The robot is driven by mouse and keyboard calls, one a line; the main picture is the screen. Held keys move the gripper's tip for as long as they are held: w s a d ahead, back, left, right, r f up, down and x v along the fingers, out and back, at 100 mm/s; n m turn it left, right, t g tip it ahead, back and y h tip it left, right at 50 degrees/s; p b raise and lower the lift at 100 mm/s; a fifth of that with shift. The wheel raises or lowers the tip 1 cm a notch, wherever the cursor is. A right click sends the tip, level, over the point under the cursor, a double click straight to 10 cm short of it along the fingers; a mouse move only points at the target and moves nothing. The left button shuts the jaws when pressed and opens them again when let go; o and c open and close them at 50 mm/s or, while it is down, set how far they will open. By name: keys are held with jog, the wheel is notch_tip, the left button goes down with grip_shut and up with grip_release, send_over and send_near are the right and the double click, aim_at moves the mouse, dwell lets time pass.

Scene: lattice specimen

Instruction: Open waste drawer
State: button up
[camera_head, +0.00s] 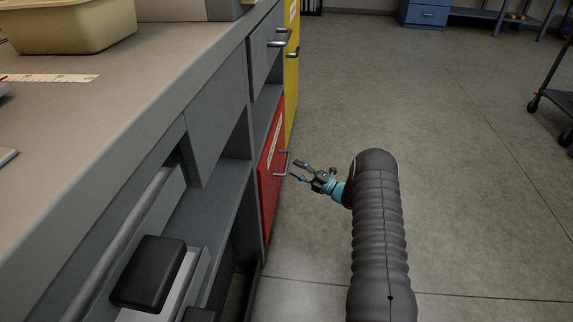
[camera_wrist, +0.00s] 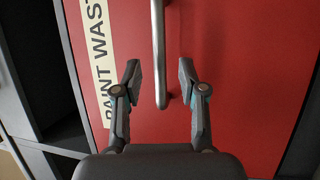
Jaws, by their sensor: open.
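The red waste drawer (camera_head: 271,170) is in the grey counter's side, its front about flush with the neighbouring fronts. In the wrist view its red face (camera_wrist: 235,60) fills most of the picture, with a white label (camera_wrist: 99,55) reading "PAINT WAS…". Its metal bar handle (camera_head: 284,173) stands out from the front. My gripper (camera_head: 295,169) is open and empty, just right of the handle. In the wrist view the handle (camera_wrist: 159,45) lies between the open fingertips (camera_wrist: 160,72) as seen, its end a little below them. I see no contact; the depth gap is unclear.
Open shelves (camera_head: 215,195) are nearer. A beige bin (camera_head: 70,32) sits on the counter (camera_head: 125,100). The floor (camera_head: 450,130) to the right is clear up to a cart (camera_head: 556,100).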

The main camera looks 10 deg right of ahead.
aim_at(287, 162)
jog(key=shift+x, duration=2.5)
grip_shut()
